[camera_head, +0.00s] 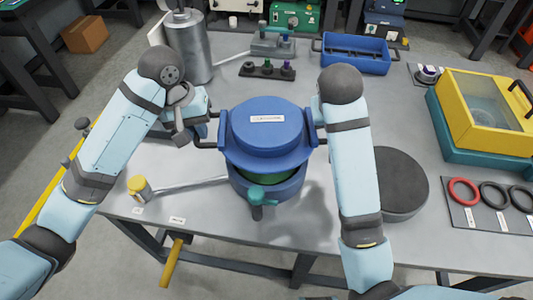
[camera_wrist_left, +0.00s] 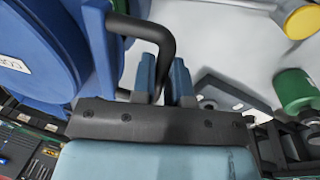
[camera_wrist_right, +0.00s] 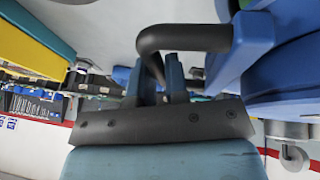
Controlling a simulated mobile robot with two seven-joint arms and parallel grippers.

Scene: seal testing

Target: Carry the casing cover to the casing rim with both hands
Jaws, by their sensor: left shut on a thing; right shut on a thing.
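The casing cover (camera_head: 265,137) is blue and round with a white label on top and a black handle on each side. In the head view it is over the blue casing (camera_head: 268,193), with green inside showing through a gap at the front, so it appears raised above the rim. My left gripper (camera_wrist_left: 165,78) is shut on the left handle (camera_wrist_left: 165,40). My right gripper (camera_wrist_right: 160,78) is shut on the right handle (camera_wrist_right: 185,38). The cover hides the back of the casing rim. The right gripper is mostly hidden in the head view.
A teal-handled clamp (camera_head: 257,198) sticks up at the casing's front. A dark round disc (camera_head: 403,185) lies to the right, beside my right arm. A yellow-capped piece (camera_head: 139,187) with a metal rod is at left. A steel cylinder (camera_head: 190,45) and blue bin (camera_head: 355,54) stand behind.

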